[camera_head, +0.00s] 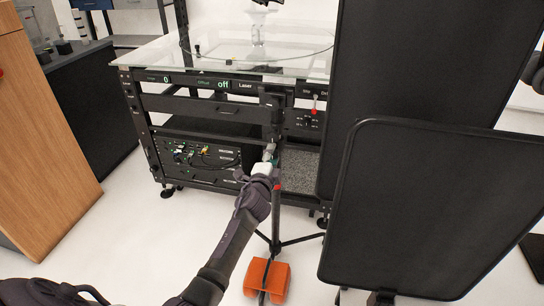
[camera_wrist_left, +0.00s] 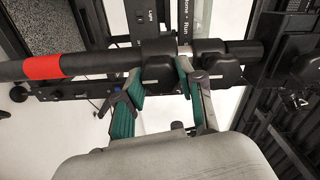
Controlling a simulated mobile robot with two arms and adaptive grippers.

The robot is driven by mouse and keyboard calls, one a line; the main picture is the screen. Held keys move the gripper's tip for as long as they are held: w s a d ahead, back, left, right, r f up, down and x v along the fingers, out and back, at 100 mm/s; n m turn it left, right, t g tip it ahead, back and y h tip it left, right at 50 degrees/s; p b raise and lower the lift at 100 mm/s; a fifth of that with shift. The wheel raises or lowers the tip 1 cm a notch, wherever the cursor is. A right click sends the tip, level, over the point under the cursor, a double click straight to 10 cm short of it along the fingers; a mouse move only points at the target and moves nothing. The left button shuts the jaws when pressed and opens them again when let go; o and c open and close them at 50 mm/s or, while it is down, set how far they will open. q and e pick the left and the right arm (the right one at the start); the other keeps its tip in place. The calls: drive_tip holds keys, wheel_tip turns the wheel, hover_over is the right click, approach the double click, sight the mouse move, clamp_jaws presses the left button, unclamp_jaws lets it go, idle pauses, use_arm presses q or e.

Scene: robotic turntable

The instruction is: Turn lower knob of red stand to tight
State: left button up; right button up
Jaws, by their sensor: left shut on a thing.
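The stand is a thin black pole (camera_head: 277,216) with a tripod base and a red band low on the pole. In the left wrist view the pole runs sideways, with the red band (camera_wrist_left: 42,68) at the left. Two black clamp knobs sit on it: the lower knob (camera_wrist_left: 158,72), on the red-band side, and another knob (camera_wrist_left: 216,70) to its right. My left gripper (camera_head: 268,155) is at the pole. In the left wrist view its green-padded fingers (camera_wrist_left: 161,80) are shut on the lower knob, one on each side. My right gripper is in neither view.
A black turntable frame with a glass top (camera_head: 190,48) stands behind the pole. Large black panels (camera_head: 420,205) close off the right side. An orange weight (camera_head: 267,277) lies at the stand's foot. A wooden cabinet (camera_head: 40,140) stands at the left, with bare floor between.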

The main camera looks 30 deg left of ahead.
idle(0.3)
use_arm(q)
drive_tip(key=o, duration=1.2)
drive_tip(key=shift+c, duration=0.2)
